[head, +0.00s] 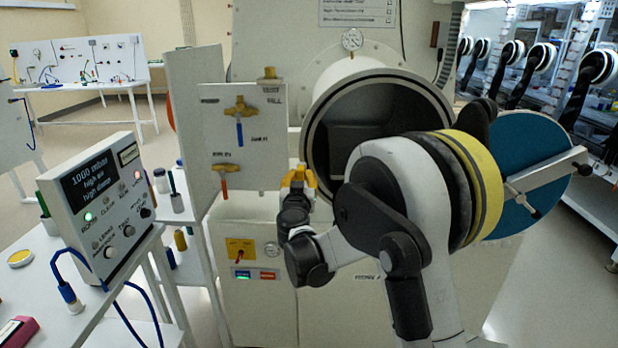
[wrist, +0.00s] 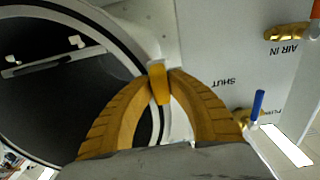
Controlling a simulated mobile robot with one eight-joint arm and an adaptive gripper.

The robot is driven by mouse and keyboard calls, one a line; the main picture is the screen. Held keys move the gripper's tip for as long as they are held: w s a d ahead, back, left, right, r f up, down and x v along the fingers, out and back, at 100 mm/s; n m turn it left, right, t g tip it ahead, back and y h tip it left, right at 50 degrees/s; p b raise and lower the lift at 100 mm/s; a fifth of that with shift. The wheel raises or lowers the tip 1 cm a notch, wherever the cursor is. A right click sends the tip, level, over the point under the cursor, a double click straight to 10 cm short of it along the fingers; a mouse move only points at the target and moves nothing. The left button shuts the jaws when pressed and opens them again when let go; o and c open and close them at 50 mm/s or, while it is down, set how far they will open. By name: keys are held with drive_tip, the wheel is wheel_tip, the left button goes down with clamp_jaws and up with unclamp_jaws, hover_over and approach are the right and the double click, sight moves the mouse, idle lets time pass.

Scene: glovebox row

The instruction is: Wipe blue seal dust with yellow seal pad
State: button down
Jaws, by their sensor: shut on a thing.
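My gripper (head: 298,172) is beside the left rim of the open round port (head: 312,128) in the head view. In the wrist view my gripper (wrist: 160,76) has its orange fingers closed on a small yellow pad (wrist: 160,88). The pad's tip is close to the pale port rim (wrist: 108,28); I cannot tell if they touch. The port's inside is dark, with a pale bar across it in the wrist view. The port's door (head: 535,180), a blue disc, stands open on the right. I cannot make out blue dust on the rim; my arm hides part of it.
A valve panel (head: 262,165) with blue and orange handles stands left of the port. A control box (head: 97,205) with a lit display sits on the left table, near a round yellow-topped tin (head: 20,258). A pressure gauge (head: 352,39) is above the port.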

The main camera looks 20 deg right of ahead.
drive_tip(key=shift+w+a, duration=0.25)
drive_tip(key=shift+a, duration=0.2)
drive_tip(key=shift+s, duration=0.1)
drive_tip(key=shift+v, duration=2.95)
drive_tip(key=v, duration=0.3)
drive_tip(key=shift+d+b, duration=0.1)
drive_tip(key=shift+b, duration=0.3)
